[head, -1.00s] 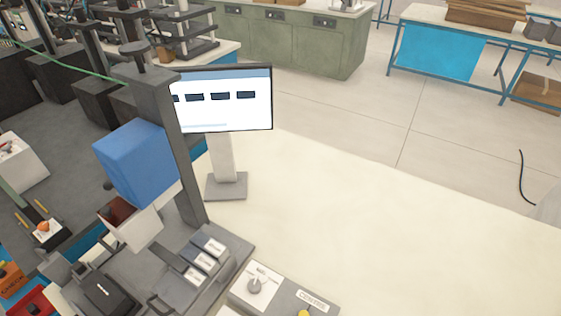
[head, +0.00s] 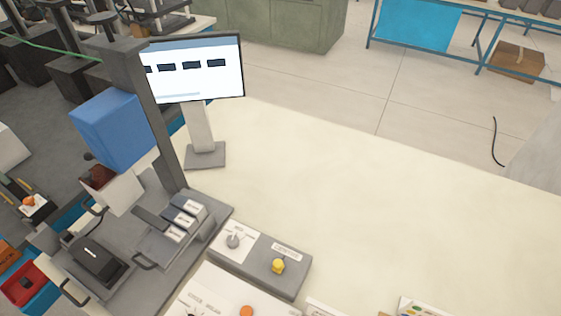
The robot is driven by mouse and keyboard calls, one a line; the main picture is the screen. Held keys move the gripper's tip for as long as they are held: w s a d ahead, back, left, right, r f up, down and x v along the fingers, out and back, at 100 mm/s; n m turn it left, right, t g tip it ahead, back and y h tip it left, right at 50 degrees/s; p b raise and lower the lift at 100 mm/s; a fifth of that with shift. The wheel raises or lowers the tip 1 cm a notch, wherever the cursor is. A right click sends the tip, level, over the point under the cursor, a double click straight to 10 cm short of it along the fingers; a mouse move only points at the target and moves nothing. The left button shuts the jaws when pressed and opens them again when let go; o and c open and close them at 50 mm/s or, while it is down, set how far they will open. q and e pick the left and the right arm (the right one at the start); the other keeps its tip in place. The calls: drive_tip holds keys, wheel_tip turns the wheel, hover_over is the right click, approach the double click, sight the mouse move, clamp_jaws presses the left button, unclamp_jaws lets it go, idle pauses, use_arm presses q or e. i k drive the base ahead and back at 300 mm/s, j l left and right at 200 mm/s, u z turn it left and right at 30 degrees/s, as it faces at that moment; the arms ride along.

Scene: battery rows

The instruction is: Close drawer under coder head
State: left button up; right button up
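The coder head appears to be the blue box (head: 112,130) on a dark grey column (head: 160,120) at the left, with a white block (head: 120,195) below it. Under and in front of it lies a grey fixture. One grey slide (head: 155,240) with a dark handle (head: 145,262) holds several labelled dark blocks (head: 178,222). To its left is a black block (head: 97,260) on a grey plate, with another dark handle (head: 73,293) near it. I cannot tell which of these is the drawer, or how far it is out. Neither gripper is in view.
A monitor (head: 195,68) stands behind the column. A control box with a grey knob and yellow button (head: 278,266) sits to the right of the fixture. A red bin (head: 22,284) is at the lower left. The cream table (head: 380,210) is clear at right.

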sight(101, 291)
drive_tip(key=j+z, duration=0.5)
drive_tip(key=k+l+u, duration=0.5)
drive_tip(key=l, duration=0.15)
drive_tip(key=i+j+u, duration=0.15)
drive_tip(key=u, duration=1.35)
